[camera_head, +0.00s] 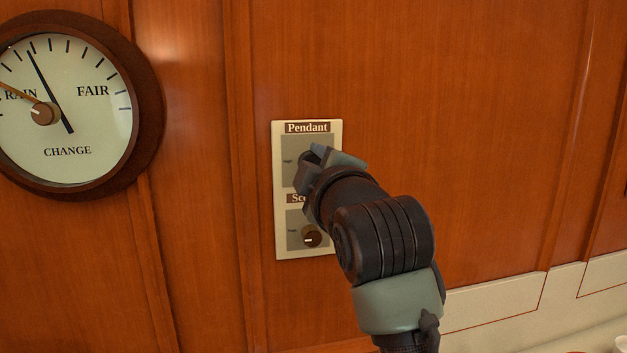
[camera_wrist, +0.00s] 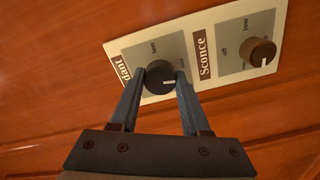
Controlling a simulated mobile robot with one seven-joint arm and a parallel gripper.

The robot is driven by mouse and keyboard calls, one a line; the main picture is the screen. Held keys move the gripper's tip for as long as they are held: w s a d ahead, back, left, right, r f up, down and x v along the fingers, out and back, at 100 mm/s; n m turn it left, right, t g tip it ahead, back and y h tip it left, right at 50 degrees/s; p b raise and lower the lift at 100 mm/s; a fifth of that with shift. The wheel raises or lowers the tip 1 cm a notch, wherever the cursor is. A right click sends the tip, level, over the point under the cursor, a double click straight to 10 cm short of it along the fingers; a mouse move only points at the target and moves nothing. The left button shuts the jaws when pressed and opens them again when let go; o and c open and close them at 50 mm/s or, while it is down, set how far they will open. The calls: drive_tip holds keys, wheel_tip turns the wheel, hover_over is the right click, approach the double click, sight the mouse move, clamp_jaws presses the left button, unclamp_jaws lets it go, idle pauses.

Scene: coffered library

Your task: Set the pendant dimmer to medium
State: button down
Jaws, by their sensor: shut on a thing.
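The pendant dimmer is a dark round knob with a pale pointer mark, in the wrist view (camera_wrist: 160,78). It sits on the upper grey square of a cream wall plate (camera_head: 277,190), under the label "Pendant" (camera_head: 307,128). My gripper (camera_head: 315,158) reaches the plate from the lower right and hides most of this knob in the head view. In the wrist view its two fingers (camera_wrist: 161,82) are shut on the knob, one at each side. The pointer mark lies on the knob's near side in the wrist view. I cannot read which setting it marks.
A brown sconce knob (camera_head: 311,237) sits just below on the same plate; it also shows at right in the wrist view (camera_wrist: 260,52). A round barometer (camera_head: 68,110) hangs at left. The wood panelling right of the plate is bare.

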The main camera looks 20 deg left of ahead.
drive_tip(key=shift+f+n+b, duration=0.1)
drive_tip(key=shift+n+b, duration=0.35)
drive_tip(key=shift+n, duration=0.45)
drive_tip(key=shift+c, duration=1.9)
unclamp_jaws()
